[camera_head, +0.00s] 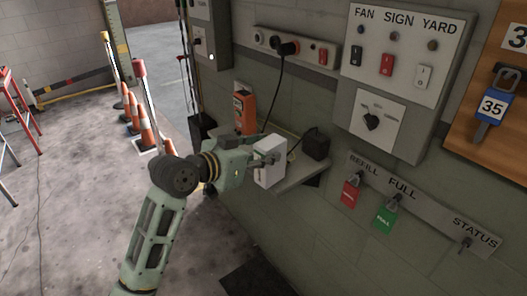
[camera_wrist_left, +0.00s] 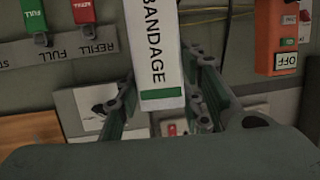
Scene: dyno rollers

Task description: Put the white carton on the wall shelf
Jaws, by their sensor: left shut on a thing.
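The white carton (camera_head: 270,173) is at the front left of the small grey wall shelf (camera_head: 309,172). I cannot tell whether its base touches the shelf. My left gripper (camera_head: 265,158) is shut on the carton, its fingers on the carton's sides. In the left wrist view the carton (camera_wrist_left: 158,62) fills the gap between the fingers and shows the word BANDAGE and a green stripe. That view is upside down. My right gripper is not in view.
A black block-shaped charger (camera_head: 315,144) with a cord stands at the shelf's back right. An orange device (camera_head: 245,109) is on the wall behind my gripper. A switch panel (camera_head: 398,75) and a rail with red and green tags (camera_head: 420,205) are to the right.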

